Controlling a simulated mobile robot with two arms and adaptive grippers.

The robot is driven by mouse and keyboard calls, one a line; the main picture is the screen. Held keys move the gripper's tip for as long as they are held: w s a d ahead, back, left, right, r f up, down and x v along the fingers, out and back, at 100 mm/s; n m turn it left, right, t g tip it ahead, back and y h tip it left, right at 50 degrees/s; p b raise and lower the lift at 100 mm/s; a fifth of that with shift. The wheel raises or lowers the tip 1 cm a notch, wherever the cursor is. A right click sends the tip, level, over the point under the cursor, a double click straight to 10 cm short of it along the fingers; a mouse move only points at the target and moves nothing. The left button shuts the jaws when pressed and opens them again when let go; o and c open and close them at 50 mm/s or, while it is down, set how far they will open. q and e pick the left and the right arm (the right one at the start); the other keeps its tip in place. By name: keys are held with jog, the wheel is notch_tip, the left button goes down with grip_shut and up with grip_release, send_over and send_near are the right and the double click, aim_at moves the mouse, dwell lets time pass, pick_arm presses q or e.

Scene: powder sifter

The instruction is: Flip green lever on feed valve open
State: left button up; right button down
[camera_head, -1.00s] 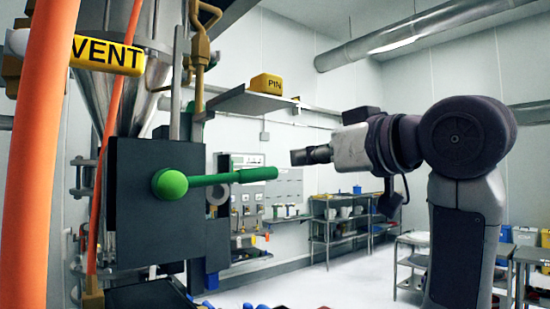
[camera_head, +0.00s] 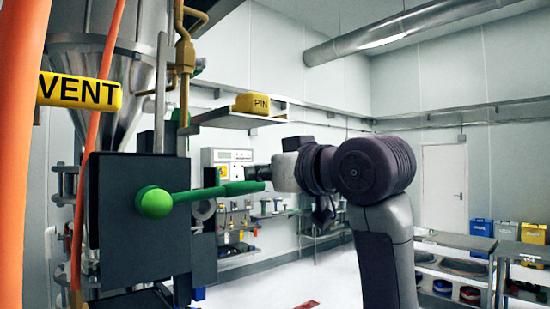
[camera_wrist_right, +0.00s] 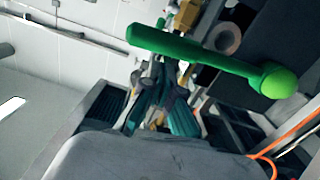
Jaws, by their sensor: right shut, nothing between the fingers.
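The green lever (camera_head: 210,193) has a round hub on the front of a dark valve box (camera_head: 125,235). Its handle points right and slightly up, close to level. In the right wrist view the lever (camera_wrist_right: 195,57) crosses the upper right, its hub at the right. My right gripper (camera_head: 258,172) is shut and empty. Its tip appears right at the free end of the handle, just above it in the picture; I cannot tell whether they touch. My left gripper is not in view.
A yellow VENT tag (camera_head: 80,91) and orange hoses (camera_head: 20,150) are at the left. A shelf (camera_head: 240,119) with a yellow PIN block (camera_head: 252,103) is above the lever. Tables (camera_head: 455,240) with bins stand at the right. The floor behind is open.

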jog(key=shift+x, duration=0.8)
jog(key=shift+f, duration=0.1)
